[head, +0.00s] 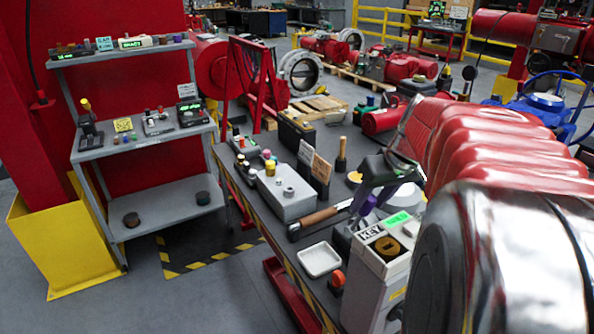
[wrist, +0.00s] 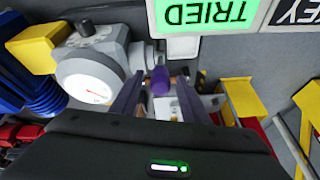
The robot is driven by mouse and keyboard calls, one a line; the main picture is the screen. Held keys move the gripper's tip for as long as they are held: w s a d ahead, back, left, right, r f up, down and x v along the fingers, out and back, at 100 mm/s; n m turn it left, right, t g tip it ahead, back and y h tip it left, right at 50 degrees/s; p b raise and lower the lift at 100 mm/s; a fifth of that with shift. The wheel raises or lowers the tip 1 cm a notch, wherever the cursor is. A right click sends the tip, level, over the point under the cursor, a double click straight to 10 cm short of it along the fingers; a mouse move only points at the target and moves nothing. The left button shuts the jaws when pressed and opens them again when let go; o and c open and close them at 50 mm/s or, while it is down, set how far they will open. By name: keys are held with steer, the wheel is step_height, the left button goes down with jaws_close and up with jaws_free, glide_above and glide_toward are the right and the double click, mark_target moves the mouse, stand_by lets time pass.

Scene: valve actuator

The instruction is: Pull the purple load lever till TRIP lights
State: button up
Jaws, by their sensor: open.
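The purple load lever (wrist: 160,82) shows in the wrist view between the two fingers of my gripper (wrist: 161,95). The fingers are open, one on each side of the lever's purple end; I cannot tell whether either touches it. In the head view my gripper (head: 366,203) reaches down over the bench, with a bit of purple (head: 364,207) at its tips. The lever's lower part is mostly hidden. A round gauge (wrist: 92,82) with a red needle is left of the lever. I see no lamp that reads TRIP.
A grey box marked KEY (head: 376,262) with a lit green panel stands close by; in the wrist view the green panel (wrist: 205,14) reads TRIED, upside down. A white tray (head: 320,260), a wooden-handled tool (head: 318,217) and a grey box (head: 288,193) crowd the bench.

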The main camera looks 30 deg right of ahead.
steer(key=shift+w+f, duration=0.2)
steer(key=shift+f, duration=0.2)
jaws_close()
stand_by(0.4)
